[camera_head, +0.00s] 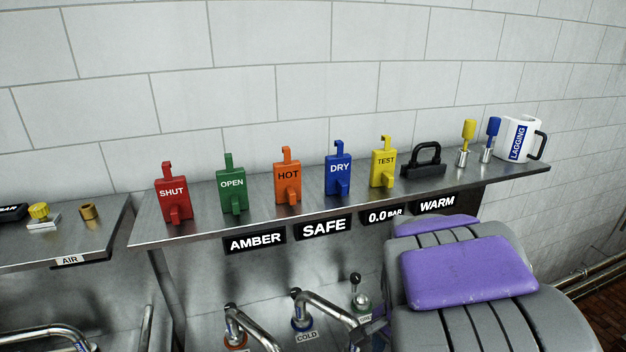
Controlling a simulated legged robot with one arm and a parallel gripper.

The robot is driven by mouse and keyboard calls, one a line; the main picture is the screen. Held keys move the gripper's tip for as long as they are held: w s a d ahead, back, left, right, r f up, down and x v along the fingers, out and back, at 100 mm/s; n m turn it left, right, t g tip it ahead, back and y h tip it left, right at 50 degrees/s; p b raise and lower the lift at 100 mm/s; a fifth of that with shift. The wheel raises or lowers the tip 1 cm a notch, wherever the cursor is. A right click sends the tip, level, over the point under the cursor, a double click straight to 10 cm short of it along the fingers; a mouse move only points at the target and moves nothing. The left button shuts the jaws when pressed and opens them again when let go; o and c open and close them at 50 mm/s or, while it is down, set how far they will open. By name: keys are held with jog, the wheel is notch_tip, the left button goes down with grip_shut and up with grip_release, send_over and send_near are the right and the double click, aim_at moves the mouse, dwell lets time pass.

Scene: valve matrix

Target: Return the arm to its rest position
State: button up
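My arm shows as a large grey link with purple panels at the lower right, close to the camera. It hides the lower right part of the scene. A small dark piece juts out at its left edge, near a pipe handle; it may be part of my gripper, but I cannot make out fingertips or whether they are open or shut. I see nothing held.
A metal shelf (145,233) bears red SHUT (173,193), green OPEN (232,185), orange HOT (288,174), blue DRY (338,168) and yellow TEST (384,162) tags, a black lock (424,163) and a LAGGING mug (517,137). Bent pipes (325,307) stand below.

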jog(key=s+a+n+g+b, duration=0.1)
jog(key=s+n+b, duration=0.3)
jog(key=s+n, duration=0.6)
jog(key=s, duration=1)
jog(key=shift+s+f+n, duration=0.4)
